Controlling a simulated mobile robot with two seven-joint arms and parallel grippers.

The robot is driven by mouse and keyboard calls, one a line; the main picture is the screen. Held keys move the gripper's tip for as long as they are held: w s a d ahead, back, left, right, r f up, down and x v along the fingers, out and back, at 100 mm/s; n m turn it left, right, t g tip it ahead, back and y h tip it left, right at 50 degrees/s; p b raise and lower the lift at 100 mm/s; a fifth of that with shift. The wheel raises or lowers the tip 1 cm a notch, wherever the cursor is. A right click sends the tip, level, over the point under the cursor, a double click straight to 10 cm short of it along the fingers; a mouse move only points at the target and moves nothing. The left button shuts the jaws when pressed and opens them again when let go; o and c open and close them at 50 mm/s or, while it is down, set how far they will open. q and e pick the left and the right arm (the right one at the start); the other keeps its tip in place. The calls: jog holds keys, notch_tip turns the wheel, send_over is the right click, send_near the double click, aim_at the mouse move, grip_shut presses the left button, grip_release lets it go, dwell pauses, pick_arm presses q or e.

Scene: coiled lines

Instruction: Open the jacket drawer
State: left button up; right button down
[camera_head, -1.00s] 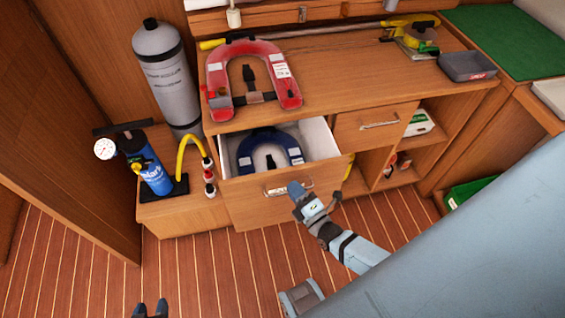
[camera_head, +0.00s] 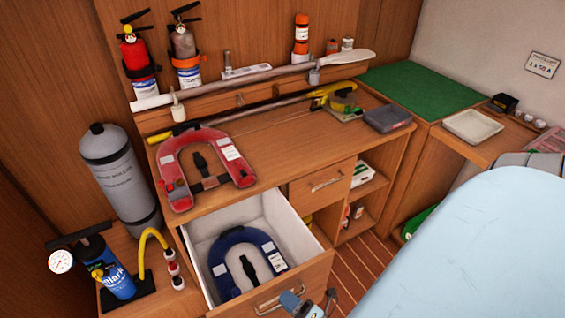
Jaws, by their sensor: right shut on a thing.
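The jacket drawer (camera_head: 206,238) is the lower left drawer of the wooden cabinet. It is pulled well out, and its white inside shows a dark blue life jacket (camera_head: 231,280) lying in it. Its metal bar handle (camera_head: 268,306) is on the front panel, near the bottom edge of the view. My right gripper (camera_head: 290,304) is at the right part of this handle, shut on it; its fingertips are partly hidden and the arm is cut off by the lower edge. My left gripper is out of view.
A red life jacket (camera_head: 181,186) lies on the cabinet top (camera_head: 270,155). A smaller closed drawer (camera_head: 318,188) is right of the open one. A grey cylinder (camera_head: 118,170) and a blue pump (camera_head: 113,276) stand at left. Striped floor (camera_head: 362,268) shows at right.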

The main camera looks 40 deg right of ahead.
dwell(0.3)
jog(key=c, duration=1.5)
grip_release()
jog(key=shift+o, duration=0.2)
jog(key=b+v, duration=0.2)
jog(key=v, duration=1.2)
